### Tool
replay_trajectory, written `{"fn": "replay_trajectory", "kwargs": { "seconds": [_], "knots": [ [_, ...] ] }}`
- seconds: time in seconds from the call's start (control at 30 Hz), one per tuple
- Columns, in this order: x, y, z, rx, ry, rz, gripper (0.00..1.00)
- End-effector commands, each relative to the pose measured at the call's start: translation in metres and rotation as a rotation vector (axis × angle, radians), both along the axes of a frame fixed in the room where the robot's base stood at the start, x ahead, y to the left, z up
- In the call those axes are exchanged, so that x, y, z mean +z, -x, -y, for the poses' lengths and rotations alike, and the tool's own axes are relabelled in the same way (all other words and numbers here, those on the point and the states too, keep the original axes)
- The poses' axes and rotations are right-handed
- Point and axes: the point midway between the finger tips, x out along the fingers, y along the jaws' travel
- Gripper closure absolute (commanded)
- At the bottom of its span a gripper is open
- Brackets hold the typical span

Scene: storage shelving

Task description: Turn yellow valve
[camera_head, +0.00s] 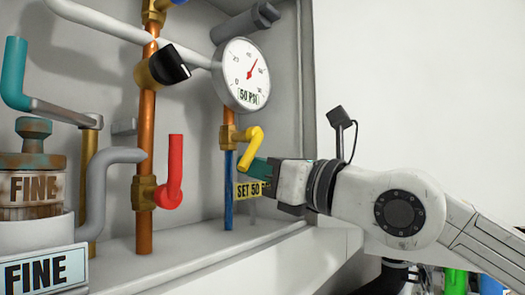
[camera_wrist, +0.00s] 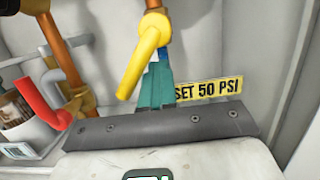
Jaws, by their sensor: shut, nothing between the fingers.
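The yellow valve (camera_head: 249,145) is a bent handle on a brass fitting, below the round pressure gauge (camera_head: 244,74). In the head view, its lower end hangs just above my gripper (camera_head: 254,169). In the wrist view, the yellow valve (camera_wrist: 147,50) slants down and left in front of my gripper (camera_wrist: 155,88), whose teal fingers are together with nothing between them. The fingers are beside and partly behind the handle in that view; I cannot tell whether they touch it. The gauge's red needle points to the upper right.
A yellow "SET 50 PSI" label (camera_wrist: 208,89) is right behind the fingers. A red handle (camera_head: 174,172), a black knob (camera_head: 168,65) and a grey bent pipe (camera_head: 103,180) are to the left. The cabinet's right wall (camera_head: 291,85) stands close. The ledge below is clear.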

Motion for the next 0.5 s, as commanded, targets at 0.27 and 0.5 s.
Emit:
{"fn": "replay_trajectory", "kwargs": {
  "seconds": [0.27,0.5],
  "knots": [
    [0.0009,0.0053,-0.0034,0.002,-0.001,0.002,1.00],
    [0.0010,0.0051,-0.0033,0.002,-0.001,0.001,1.00]
  ]
}}
